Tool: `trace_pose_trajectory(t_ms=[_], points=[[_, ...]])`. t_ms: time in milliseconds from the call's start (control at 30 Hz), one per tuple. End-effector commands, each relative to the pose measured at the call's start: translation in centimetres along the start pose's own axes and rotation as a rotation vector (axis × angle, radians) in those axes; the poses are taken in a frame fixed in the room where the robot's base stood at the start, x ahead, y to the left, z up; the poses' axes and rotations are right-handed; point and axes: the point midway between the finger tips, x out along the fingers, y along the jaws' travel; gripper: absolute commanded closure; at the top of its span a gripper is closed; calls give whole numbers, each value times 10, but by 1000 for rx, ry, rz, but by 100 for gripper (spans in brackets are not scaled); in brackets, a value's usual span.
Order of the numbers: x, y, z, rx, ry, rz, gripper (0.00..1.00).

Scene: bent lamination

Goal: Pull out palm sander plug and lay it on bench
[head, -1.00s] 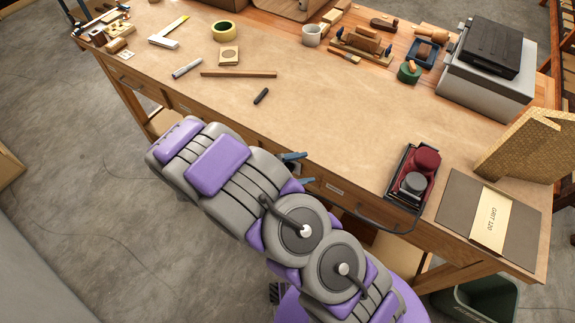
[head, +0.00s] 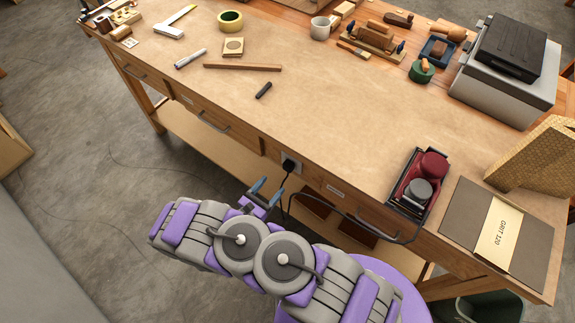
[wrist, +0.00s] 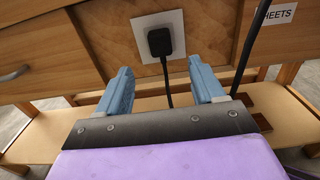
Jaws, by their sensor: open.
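The black plug (head: 288,166) sits in a pale socket plate (head: 297,157) on the bench's front face, with its cord hanging down. In the wrist view the plug (wrist: 160,42) is upright in the white socket plate (wrist: 174,20), ahead of and between the fingers. My gripper (head: 261,190) is open and empty, below and to the left of the plug in the head view, apart from it. Its blue fingers also show in the wrist view (wrist: 163,84). The red and grey palm sander (head: 424,178) lies in a dark tray (head: 398,196) on the bench top (head: 330,115), its cord running down over the edge.
Drawers with handles (head: 212,122) flank the socket. A lower shelf (head: 215,155) runs beneath. The front middle of the top is largely clear.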

Motion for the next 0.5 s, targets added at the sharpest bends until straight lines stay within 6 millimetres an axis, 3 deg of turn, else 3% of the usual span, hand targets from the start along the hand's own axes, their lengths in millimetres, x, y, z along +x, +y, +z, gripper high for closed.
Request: trace_pose_trajectory(t_ms=[267,500], points=[[6,2,-1,-3,-3,-4,32],[35,1,-1,-3,-2,-6,32]])
